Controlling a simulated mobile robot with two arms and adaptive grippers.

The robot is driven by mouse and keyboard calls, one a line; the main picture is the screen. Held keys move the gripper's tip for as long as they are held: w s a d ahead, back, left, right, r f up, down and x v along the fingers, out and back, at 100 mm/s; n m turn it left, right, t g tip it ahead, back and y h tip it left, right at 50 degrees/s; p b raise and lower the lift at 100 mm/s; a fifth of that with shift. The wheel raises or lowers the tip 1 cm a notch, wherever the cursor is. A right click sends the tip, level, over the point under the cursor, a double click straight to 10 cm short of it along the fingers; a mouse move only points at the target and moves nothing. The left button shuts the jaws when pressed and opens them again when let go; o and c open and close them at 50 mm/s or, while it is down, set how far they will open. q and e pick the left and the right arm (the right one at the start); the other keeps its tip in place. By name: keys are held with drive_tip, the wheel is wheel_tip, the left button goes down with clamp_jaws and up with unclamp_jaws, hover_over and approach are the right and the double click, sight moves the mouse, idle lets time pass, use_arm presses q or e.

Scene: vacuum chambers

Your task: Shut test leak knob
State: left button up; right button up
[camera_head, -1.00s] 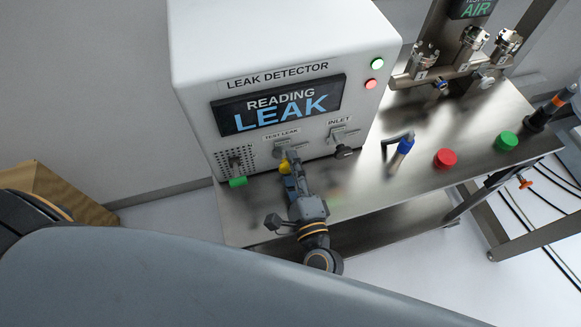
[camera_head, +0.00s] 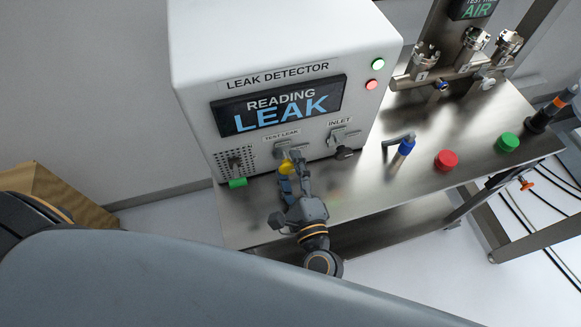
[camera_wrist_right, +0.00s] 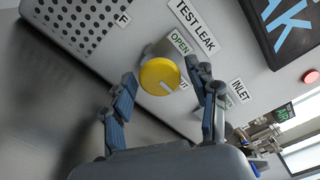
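The yellow round test leak knob (camera_head: 286,168) is on the front of the leak detector (camera_head: 270,78), below the TEST LEAK label. In the right wrist view the knob (camera_wrist_right: 159,77) has a pale mark at its lower right edge, beside a partly covered label ending in "UT". An OPEN label (camera_wrist_right: 180,42) is above it. My right gripper (camera_head: 294,172) is in front of the knob. In the right wrist view its fingers (camera_wrist_right: 161,75) are apart, one on each side of the knob, with visible gaps. The screen reads "READING LEAK". My left gripper is not in view.
The black inlet knob (camera_head: 344,152) is just right of the test leak knob; a green part (camera_head: 238,183) is left. A blue-handled tool (camera_head: 404,146), a red button (camera_head: 446,159) and a green button (camera_head: 507,140) are on the steel table (camera_head: 375,190). A cardboard box (camera_head: 60,195) stands left.

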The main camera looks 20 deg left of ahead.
drive_tip(key=v, duration=1.2)
drive_tip(key=shift+w, duration=0.1)
idle(0.4)
